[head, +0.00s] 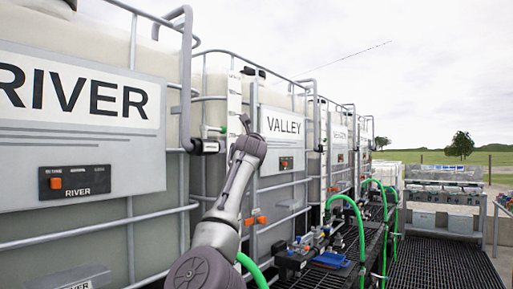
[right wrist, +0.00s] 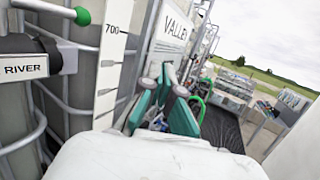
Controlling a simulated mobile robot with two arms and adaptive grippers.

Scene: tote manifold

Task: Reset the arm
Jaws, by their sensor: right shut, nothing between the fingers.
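My right arm (head: 228,200) rises from the bottom of the head view. Its wrist is raised in front of the white tanks, and its gripper is mostly hidden behind it there. In the right wrist view my right gripper (right wrist: 167,78), with teal and grey fingers, is shut and empty. It points along the row of tanks towards the VALLEY sign (right wrist: 176,27). I see nothing held in it. My left gripper is in neither view.
The RIVER tank (head: 80,120) and the VALLEY tank (head: 283,125) stand in metal cages on the left. A green knob (right wrist: 83,16) is near the right wrist. Green hoses (head: 350,205) arch over fittings. Dark grating (head: 440,262) is clear at right.

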